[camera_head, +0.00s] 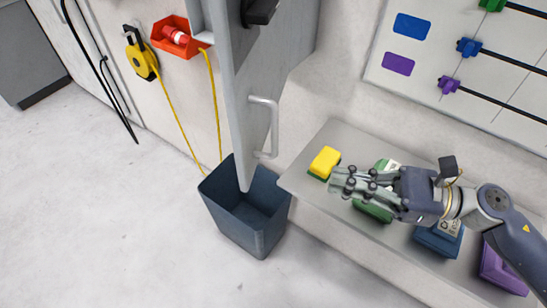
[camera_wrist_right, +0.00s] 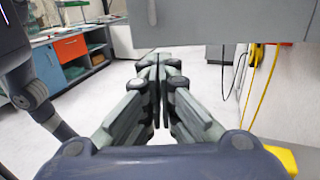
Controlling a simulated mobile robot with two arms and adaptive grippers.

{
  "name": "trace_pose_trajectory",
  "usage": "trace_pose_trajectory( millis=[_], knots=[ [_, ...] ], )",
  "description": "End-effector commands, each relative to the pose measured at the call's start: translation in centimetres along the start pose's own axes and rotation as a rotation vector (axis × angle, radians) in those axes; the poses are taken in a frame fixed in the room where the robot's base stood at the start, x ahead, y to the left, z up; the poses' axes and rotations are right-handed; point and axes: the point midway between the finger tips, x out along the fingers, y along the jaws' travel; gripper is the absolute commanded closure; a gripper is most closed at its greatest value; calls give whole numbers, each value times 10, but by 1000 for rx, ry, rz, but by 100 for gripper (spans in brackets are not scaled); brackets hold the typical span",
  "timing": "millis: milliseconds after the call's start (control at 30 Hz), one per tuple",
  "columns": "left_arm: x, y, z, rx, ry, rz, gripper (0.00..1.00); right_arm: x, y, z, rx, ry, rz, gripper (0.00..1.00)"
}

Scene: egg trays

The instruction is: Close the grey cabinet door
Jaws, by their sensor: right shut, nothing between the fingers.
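The grey cabinet door (camera_head: 240,90) stands swung open, edge towards me, in the upper middle of the head view. A pale bar handle (camera_head: 272,128) is on its right face. In the right wrist view the lower part of a grey panel (camera_wrist_right: 240,18), which looks like the door, spans the top right. My right gripper (camera_head: 335,182) is shut and empty, to the right of and below the handle, over the grey shelf. It is apart from the door. Its closed fingers also show in the right wrist view (camera_wrist_right: 157,75). My left gripper is not in view.
The shelf (camera_head: 325,140) holds a yellow sponge (camera_head: 325,161) and green, blue and purple boxes under my right arm. A dark blue bin (camera_head: 245,215) stands below the door. A red holder (camera_head: 178,38) and yellow cords hang left. The floor at left is clear.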

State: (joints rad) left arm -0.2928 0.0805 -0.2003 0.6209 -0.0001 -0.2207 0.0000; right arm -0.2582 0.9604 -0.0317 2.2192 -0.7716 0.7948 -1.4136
Motion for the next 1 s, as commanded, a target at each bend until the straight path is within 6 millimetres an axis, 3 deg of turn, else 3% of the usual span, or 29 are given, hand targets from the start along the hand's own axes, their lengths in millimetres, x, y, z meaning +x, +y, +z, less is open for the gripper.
trace_pose_trajectory(
  millis=[100, 233, 367, 600, 800, 1000],
  knots=[
    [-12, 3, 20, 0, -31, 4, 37, 16, 0, 6, -2, -3, 1, 100],
    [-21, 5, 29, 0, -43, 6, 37, 34, 0, 6, -4, -3, 1, 100],
    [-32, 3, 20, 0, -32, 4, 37, 54, -1, 7, -2, -3, 0, 100],
    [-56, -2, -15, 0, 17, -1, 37, 93, 0, 7, 0, -3, 0, 100],
    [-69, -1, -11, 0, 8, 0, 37, 116, 0, 4, -1, -1, -1, 100],
    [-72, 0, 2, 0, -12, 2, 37, 123, 0, 1, -1, 0, 0, 100]
  ],
)
